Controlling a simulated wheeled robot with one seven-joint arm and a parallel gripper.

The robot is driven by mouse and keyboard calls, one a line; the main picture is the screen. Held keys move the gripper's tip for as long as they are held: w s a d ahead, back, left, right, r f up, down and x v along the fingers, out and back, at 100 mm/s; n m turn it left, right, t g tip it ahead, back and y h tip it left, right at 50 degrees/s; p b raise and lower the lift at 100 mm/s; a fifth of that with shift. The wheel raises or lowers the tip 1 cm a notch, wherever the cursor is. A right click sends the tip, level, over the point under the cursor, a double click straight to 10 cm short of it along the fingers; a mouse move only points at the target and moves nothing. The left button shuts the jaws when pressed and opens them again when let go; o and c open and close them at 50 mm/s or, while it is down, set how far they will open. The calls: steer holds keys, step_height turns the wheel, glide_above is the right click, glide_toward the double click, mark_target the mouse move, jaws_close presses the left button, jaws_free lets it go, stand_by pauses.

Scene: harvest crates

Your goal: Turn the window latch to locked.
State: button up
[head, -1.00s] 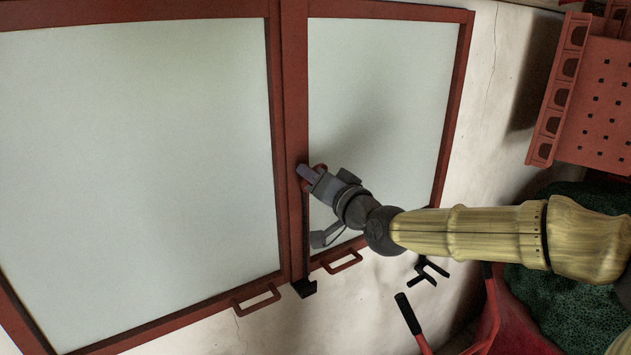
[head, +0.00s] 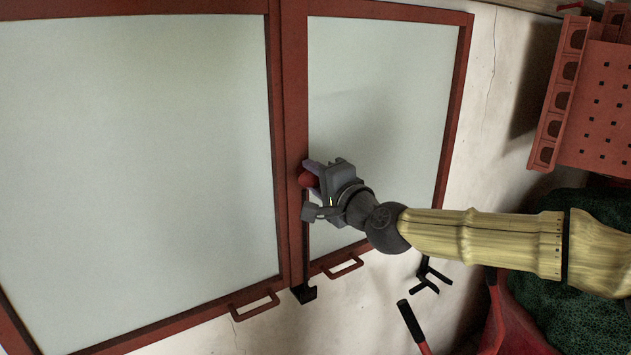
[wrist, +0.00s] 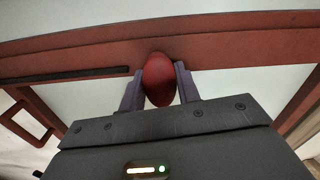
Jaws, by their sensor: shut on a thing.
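The window latch shows as a red rounded knob (wrist: 158,80) on the red middle frame bar in the wrist view. It also shows in the head view (head: 308,179), partly behind my fingers. My gripper (head: 309,178) is shut on the knob, with one grey-purple finger on each side of it, as the wrist view (wrist: 159,88) shows. A dark rod (wrist: 70,76) runs along the frame bar beside the knob. In the head view this rod ends in a black hook-like piece (head: 303,292) at the bottom of the frame. The latch's mount behind the knob is hidden.
Two pale panes (head: 135,150) in red frames fill the left and middle. Red handles (head: 255,306) stick out along the lower edge. A red crate (head: 590,100) is at the upper right, with dark green netting (head: 560,235) and a red-handled tool (head: 412,322) below.

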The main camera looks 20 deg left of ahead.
stand_by(0.4)
steer(key=o, duration=1)
steer(key=shift+c, duration=0.2)
steer(key=b+v, duration=0.4)
steer(key=v, duration=1.3)
steer(key=shift+s, duration=0.25)
steer(key=shift+d, duration=0.1)
